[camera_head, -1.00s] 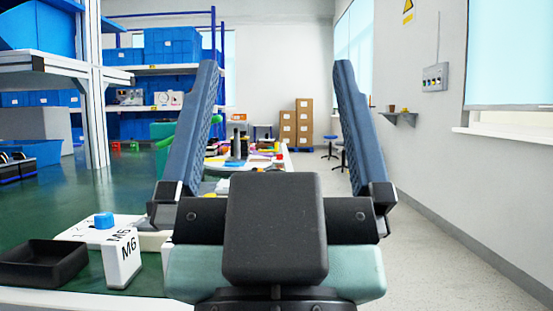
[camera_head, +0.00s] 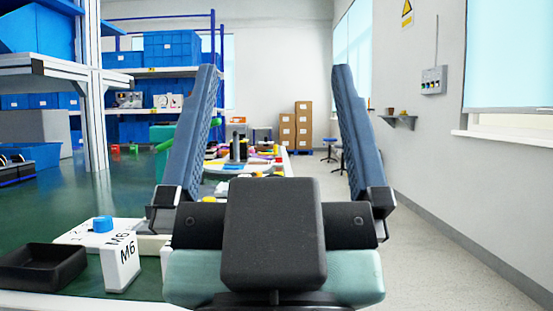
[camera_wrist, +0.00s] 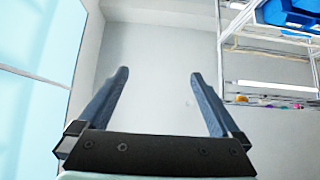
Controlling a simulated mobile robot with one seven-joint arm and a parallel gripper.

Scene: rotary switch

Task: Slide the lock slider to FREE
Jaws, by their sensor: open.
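The white box marked M6 (camera_head: 122,263) stands on the green bench at the lower left of the head view, with a blue round knob (camera_head: 102,224) on top. No lock slider or FREE marking can be made out. Part of the box's right side is hidden behind my gripper. My gripper (camera_head: 273,72) is open and empty, its two blue-grey fingers pointing up and wide apart, to the right of the box. In the wrist view my gripper (camera_wrist: 158,74) shows only wall between its fingers.
A black open tray (camera_head: 40,267) sits left of the box. The green bench top (camera_head: 50,205) has free room behind them. Several coloured items (camera_head: 240,160) lie farther back. A grey wall with a control box (camera_head: 433,80) is at the right, with clear floor before it.

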